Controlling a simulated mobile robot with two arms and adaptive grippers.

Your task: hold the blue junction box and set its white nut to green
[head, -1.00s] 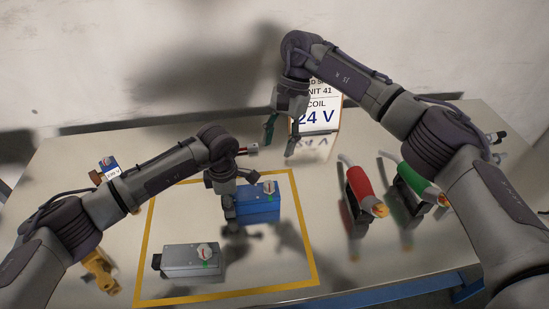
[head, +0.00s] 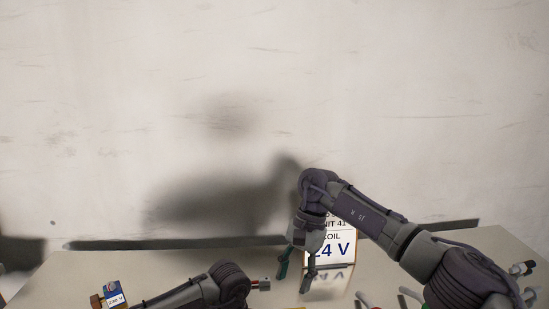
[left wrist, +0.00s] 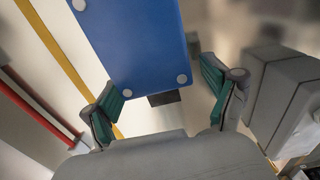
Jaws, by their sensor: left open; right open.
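The blue junction box (left wrist: 140,45) shows in the left wrist view as a plain blue face with pale round spots at its corners. My left gripper (left wrist: 163,98) is open, with one green-padded finger on either side of the box's near end. I cannot tell whether either finger touches it. The white nut and any green mark are hidden in this view. The head view now cuts off above the box and the left gripper. My right gripper (head: 294,272) is open and empty, in front of the sign at the back of the table.
A white sign (head: 332,250) reading "24 V" stands at the table's back. A small blue and brown labelled part (head: 114,295) is at left. Grey blocks (left wrist: 288,95) stand right of the left gripper. A yellow line (left wrist: 52,45) and red bar (left wrist: 38,103) lie left.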

